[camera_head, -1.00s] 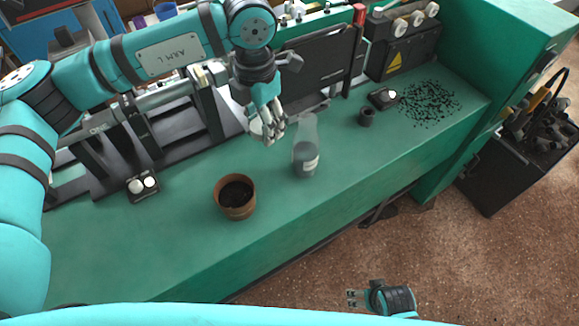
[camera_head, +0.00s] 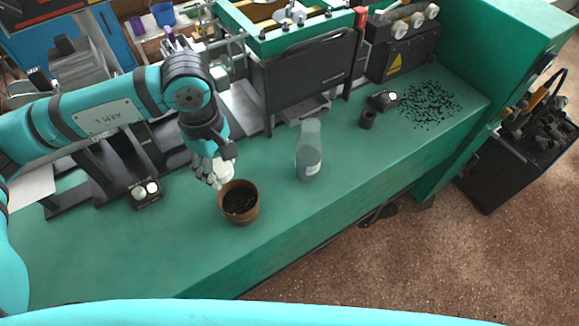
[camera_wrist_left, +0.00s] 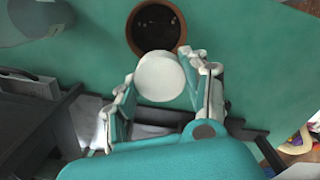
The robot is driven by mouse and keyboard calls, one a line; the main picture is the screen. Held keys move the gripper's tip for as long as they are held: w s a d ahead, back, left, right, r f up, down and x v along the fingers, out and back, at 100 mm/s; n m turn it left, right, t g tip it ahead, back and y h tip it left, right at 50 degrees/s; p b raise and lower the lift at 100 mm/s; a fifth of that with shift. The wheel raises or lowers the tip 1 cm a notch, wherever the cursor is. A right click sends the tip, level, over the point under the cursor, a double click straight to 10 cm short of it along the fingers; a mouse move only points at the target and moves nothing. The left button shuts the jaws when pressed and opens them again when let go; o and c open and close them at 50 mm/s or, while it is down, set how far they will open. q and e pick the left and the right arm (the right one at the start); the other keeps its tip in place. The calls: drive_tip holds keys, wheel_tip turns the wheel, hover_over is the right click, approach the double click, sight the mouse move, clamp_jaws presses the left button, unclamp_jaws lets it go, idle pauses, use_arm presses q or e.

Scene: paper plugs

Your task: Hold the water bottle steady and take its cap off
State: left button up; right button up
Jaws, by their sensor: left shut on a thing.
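The water bottle (camera_head: 309,160), grey and translucent with a pale label, stands on the green bench, and no cap shows on its top. My left gripper (camera_head: 212,178) is left of the bottle, apart from it and above the bench. It is shut on a round white disc, the cap (camera_head: 225,170), which also shows between its fingers in the left wrist view (camera_wrist_left: 160,76). A grey translucent shape, seemingly the bottle (camera_wrist_left: 28,20), is cut off at the top left there. My right gripper is not in view, and nothing holds the bottle.
A brown pot of dark soil (camera_head: 239,203) stands close to my left gripper. A small black block with white knobs (camera_head: 146,193) lies to the left. A black cup (camera_head: 367,119) and scattered dark bits (camera_head: 430,105) are at the right. The bench front is clear.

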use_arm(q)
drive_tip(key=n, duration=0.2)
drive_tip(key=w+n, duration=0.1)
drive_tip(key=shift+w+d+f+n+p, duration=0.1)
drive_tip(key=shift+d+f+n+p, duration=0.05)
drive_tip(key=shift+f+n+p, duration=0.15)
drive_tip(key=w+n, duration=0.1)
drive_tip(key=n, duration=0.3)
drive_tip(key=n+p, duration=0.4)
drive_tip(key=n, duration=2)
approach(257, 180)
wheel_tip(257, 180, down, 6)
drive_tip(key=shift+f+p, duration=0.1)
drive_tip(key=shift+p, duration=0.55)
drive_tip(key=shift+f, duration=0.5)
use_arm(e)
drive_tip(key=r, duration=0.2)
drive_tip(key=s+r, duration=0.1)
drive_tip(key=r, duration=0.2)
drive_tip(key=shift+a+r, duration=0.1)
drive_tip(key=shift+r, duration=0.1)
use_arm(q)
drive_tip(key=shift+f, duration=0.1)
